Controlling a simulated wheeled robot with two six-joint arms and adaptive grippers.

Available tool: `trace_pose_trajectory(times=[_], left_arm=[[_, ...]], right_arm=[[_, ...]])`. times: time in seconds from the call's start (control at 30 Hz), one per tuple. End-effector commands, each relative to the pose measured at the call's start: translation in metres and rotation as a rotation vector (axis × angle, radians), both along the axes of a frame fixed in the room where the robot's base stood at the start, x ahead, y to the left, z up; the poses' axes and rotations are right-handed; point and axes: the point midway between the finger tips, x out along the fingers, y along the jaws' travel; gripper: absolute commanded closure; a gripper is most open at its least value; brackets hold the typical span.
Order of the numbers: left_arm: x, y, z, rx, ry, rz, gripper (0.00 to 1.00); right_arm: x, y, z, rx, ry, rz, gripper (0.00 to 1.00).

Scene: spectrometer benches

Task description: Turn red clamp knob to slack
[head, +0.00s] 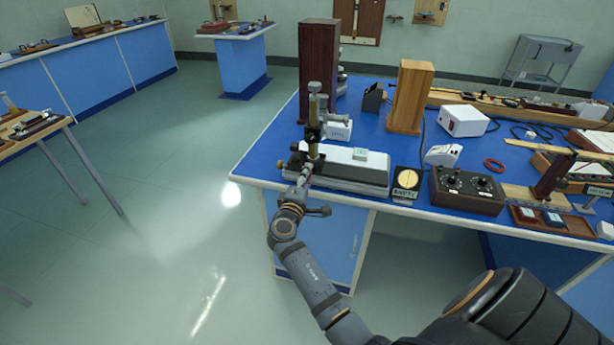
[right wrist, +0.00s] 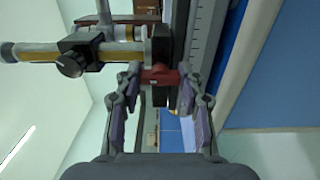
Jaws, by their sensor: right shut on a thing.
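The red clamp knob (right wrist: 159,76) shows in the right wrist view, on a dark mount beside the brass and black tube of an instrument (right wrist: 75,52). My right gripper (right wrist: 158,90) has its two fingers on either side of the knob and is shut on it. In the head view my right gripper (head: 303,182) reaches the front left corner of the blue bench, at the foot of the upright brass instrument (head: 314,125). There the knob is too small and covered to make out. My left gripper is not in view.
The blue bench (head: 262,166) carries a long pale box (head: 345,165) right of the instrument, a dial meter (head: 406,181) and a dark control box (head: 465,191). Tall wooden blocks (head: 319,65) stand behind. The floor left of the bench is clear.

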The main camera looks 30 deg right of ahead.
Motion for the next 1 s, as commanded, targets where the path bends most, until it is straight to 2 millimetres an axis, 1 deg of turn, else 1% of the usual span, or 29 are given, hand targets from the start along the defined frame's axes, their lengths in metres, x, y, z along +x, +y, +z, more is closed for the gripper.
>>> trace_pose_trajectory(times=[0.47,0.5,0.63,0.9,1.0], left_arm=[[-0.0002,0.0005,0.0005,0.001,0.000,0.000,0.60],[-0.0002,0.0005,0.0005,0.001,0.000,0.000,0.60],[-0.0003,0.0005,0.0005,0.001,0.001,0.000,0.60],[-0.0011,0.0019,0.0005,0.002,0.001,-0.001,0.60],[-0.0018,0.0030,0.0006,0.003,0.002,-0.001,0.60]], right_arm=[[0.0002,0.0001,-0.0001,-0.008,0.009,0.001,0.93],[0.0002,0.0001,-0.0001,-0.008,0.009,0.001,0.56],[0.0001,0.0001,-0.0002,-0.008,0.009,0.000,0.38],[0.0000,0.0000,0.0001,-0.007,0.008,0.000,0.38],[0.0001,-0.0001,0.0063,-0.007,0.006,-0.001,0.38]])
